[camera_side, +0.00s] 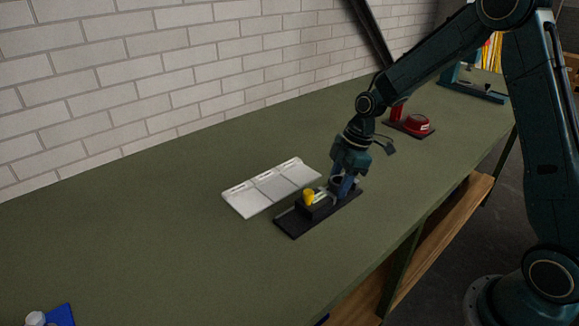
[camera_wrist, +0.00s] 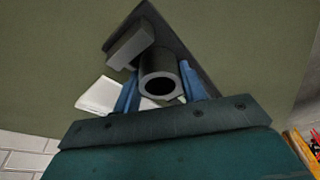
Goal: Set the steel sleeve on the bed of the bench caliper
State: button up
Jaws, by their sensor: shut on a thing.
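The steel sleeve (camera_wrist: 158,66) is a dark grey hollow cylinder between the two blue fingers of my gripper (camera_wrist: 159,84), its open end facing the wrist camera. My gripper (camera_side: 343,190) is shut on it. The bench caliper (camera_side: 290,222) is a long black base with a dark block and a yellow knob (camera_side: 308,196). My gripper is over its right part in the side view. In the wrist view the caliper base (camera_wrist: 180,42) lies behind the sleeve, with a grey block (camera_wrist: 130,45) close beside it. I cannot tell whether the sleeve touches the bed.
A white three-part tray (camera_side: 245,201) lies just left of the caliper. A red device (camera_side: 416,123) on a black base stands farther back, and a teal fixture (camera_side: 470,88) beyond it. A blue item (camera_side: 62,314) is at the lower left.

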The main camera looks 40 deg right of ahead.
jog(key=o, duration=1.2)
jog(key=shift+o, duration=0.2)
jog(key=shift+r, duration=0.1)
jog(key=v, duration=1.3)
jog(key=shift+r, duration=0.35)
jog(key=shift+d, duration=0.1)
